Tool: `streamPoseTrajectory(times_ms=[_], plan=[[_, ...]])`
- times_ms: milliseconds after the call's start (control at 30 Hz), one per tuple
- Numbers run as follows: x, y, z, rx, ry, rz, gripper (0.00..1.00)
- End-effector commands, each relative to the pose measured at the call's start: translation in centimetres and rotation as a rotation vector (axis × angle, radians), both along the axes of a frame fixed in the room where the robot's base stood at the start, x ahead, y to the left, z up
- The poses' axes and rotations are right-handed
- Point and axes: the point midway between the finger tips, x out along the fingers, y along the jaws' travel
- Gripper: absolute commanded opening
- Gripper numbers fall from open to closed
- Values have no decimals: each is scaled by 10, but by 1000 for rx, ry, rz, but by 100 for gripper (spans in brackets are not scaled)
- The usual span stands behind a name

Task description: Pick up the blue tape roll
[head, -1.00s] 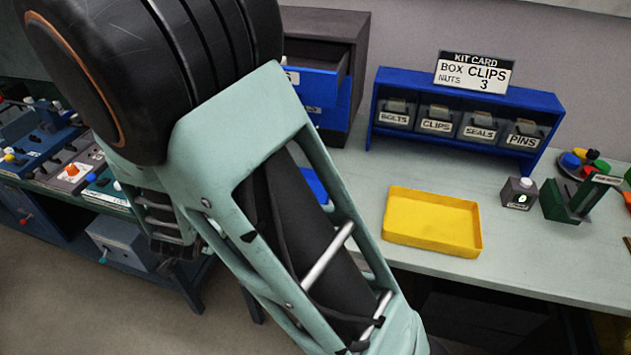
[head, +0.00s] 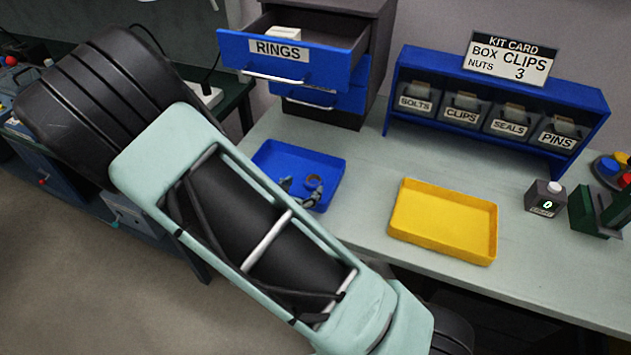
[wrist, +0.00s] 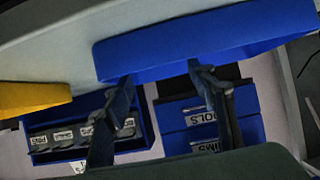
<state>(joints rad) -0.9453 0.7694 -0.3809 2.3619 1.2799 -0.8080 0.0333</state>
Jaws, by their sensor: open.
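A blue tray (head: 270,158) lies on the bench beyond my forearm. In it, a small ring with a brownish middle (head: 315,183) looks like the blue tape roll, though it is small and hard to make out. The dark fingers of my gripper (head: 299,190) show beside this ring, at the tray's near right part. In the wrist view my gripper (wrist: 160,76) is open, its two fingers apart with nothing seen between them. The blue tray's wall (wrist: 200,45) spans that view past the fingertips. The roll cannot be made out there.
A yellow tray (head: 445,250) lies to the right, and a small counter box (head: 545,198) beyond it. A blue bin rack (head: 400,75) stands behind. The drawer marked RINGS (head: 290,60) is open over the bench, behind the blue tray. Bare bench lies between the trays.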

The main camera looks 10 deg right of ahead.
Motion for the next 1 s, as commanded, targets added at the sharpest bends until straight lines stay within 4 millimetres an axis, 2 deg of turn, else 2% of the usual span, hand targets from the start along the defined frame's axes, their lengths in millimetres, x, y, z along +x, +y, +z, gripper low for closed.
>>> streamPoseTrajectory(times_ms=[600,867,1000], plan=[[44,-36,-33,1,1,0,52],[46,-37,-34,1,0,0,52],[45,-37,-34,2,0,0,36]])
